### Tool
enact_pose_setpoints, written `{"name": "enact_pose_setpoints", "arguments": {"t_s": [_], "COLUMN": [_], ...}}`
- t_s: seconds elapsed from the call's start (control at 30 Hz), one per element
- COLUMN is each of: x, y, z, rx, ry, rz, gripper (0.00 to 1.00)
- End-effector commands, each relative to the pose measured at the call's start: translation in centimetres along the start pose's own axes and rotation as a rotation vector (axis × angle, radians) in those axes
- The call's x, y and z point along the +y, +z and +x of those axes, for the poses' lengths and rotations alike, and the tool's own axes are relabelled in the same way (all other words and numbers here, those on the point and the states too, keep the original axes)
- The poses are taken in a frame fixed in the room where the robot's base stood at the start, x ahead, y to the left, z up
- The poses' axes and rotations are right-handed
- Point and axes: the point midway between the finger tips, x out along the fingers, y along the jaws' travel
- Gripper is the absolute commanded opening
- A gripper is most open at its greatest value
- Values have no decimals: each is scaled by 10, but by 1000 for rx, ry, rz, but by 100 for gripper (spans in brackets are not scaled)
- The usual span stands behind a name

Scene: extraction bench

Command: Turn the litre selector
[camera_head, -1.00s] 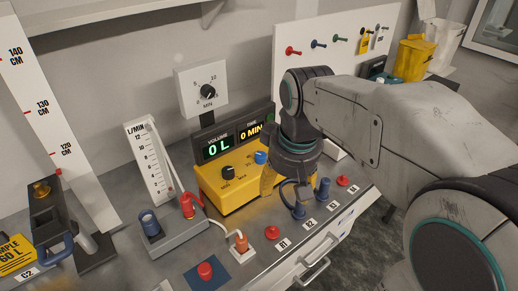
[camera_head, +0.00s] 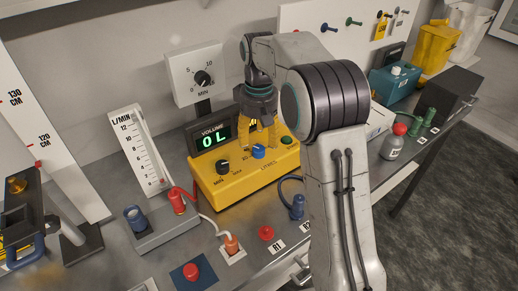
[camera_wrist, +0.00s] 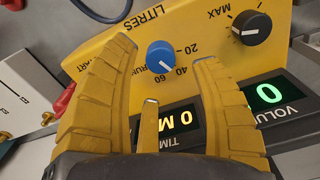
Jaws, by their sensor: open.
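The litre selector is a blue round knob (camera_head: 258,152) on the sloped front of the yellow pump box (camera_head: 213,202). In the wrist view the blue knob (camera_wrist: 159,56) sits beside the printed marks 20, 40 and 60, under LITRES. Its white pointer line faces the marks; the exact setting is hard to read. My gripper (camera_head: 262,137) is open and points down just above the knob. In the wrist view its yellow fingers (camera_wrist: 166,52) lie either side of the knob, with nothing between them gripped. Contact with the knob cannot be told.
A black knob (camera_head: 222,167) is left of the selector and a green button (camera_head: 287,141) right of it. The volume display (camera_head: 212,138) reads 0 L. The time display (camera_wrist: 180,120) shows in the wrist view. A white timer dial (camera_head: 198,75) stands behind.

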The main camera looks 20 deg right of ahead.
Motion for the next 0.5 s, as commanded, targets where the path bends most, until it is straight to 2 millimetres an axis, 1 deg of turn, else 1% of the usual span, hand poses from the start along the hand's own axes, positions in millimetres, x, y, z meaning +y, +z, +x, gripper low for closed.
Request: {"name": "enact_pose_setpoints", "arguments": {"t_s": [0.03,0.2,0.3,0.5], "x": [0,0,0,0], "y": [1,1,1,0], "z": [8,29,38,48], "rx": [-4,-3,-3,0], "ry": [-1,-1,0,0], "rz": [0,1,1,1], "gripper": [59,59,59,59]}}
